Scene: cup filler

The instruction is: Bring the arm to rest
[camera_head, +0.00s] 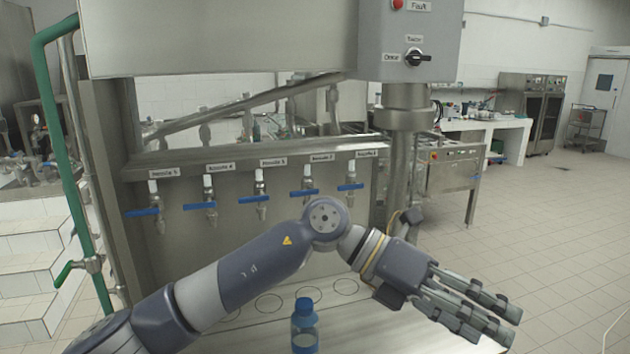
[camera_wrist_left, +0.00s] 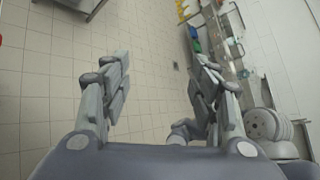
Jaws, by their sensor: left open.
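My left arm comes in from the left in the head view and bends at an elbow in front of the filling machine. My left gripper (camera_head: 487,318) is at the lower right, past the table's right side, with its fingers pointing right and down. In the left wrist view the fingers of the left gripper (camera_wrist_left: 160,85) are spread apart with nothing between them, only tiled floor behind. A bottle with a blue cap (camera_head: 305,328) stands upright on the steel table (camera_head: 250,335), below the arm and apart from the gripper. My right gripper is not in view.
The filling machine has several taps with blue handles (camera_head: 262,199) above ring marks on the table. A control box (camera_head: 410,40) hangs above on a steel post (camera_head: 402,150). A green pipe (camera_head: 70,150) runs down the left. Open tiled floor (camera_head: 560,230) lies to the right.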

